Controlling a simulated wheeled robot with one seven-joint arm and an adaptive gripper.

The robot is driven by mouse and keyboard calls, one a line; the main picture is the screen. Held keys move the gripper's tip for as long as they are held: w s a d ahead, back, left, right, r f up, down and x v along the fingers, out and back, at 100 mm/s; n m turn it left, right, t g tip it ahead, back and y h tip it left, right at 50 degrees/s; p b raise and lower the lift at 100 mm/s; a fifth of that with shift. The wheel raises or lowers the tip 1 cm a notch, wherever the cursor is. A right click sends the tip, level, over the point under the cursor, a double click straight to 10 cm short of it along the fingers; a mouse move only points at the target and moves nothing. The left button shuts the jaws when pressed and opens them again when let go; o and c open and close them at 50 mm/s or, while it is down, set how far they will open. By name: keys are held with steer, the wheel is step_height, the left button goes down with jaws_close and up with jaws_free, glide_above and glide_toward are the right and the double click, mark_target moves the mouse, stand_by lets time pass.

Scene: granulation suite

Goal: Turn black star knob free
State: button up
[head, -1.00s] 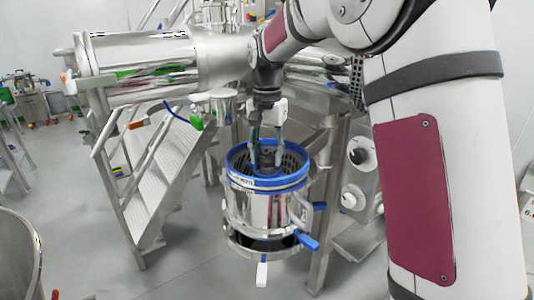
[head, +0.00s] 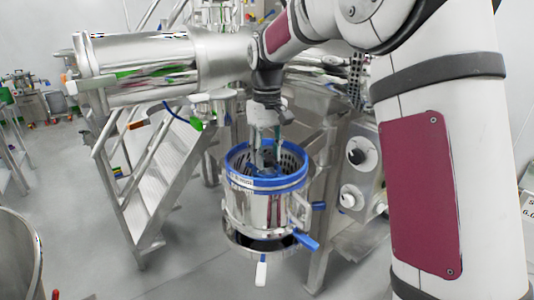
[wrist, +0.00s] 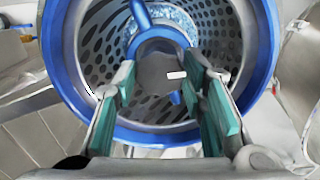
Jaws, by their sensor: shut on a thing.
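The black star knob (wrist: 158,75) shows in the wrist view as a dark grey round piece with a small white mark. It sits at the centre of a steel vessel with a blue rim (head: 262,186), which also shows in the wrist view (wrist: 262,50). My gripper (wrist: 165,75) reaches down into the vessel, with its green-padded fingers on either side of the knob and shut on it. In the head view my gripper (head: 266,162) is upright above the vessel, and its fingertips and the knob are hard to make out.
A perforated screen wall (wrist: 215,35) surrounds the knob closely, with a blue bar (wrist: 140,14) beside it. Blue (head: 305,241) and white (head: 261,270) handles stick out below the vessel. Metal stairs (head: 165,160) stand left; a panel with knobs (head: 362,165) stands right.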

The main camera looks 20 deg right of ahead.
mark_target(267, 158)
steer(key=n, duration=0.5)
steer(key=shift+n, duration=0.3)
steer(key=n+p, duration=0.1)
steer(key=n, duration=0.3)
steer(key=shift+n, duration=0.4)
steer(key=o, duration=1.2)
steer(key=shift+w, duration=0.1)
steer(key=shift+c, duration=0.2)
step_height(267, 158, up, 12)
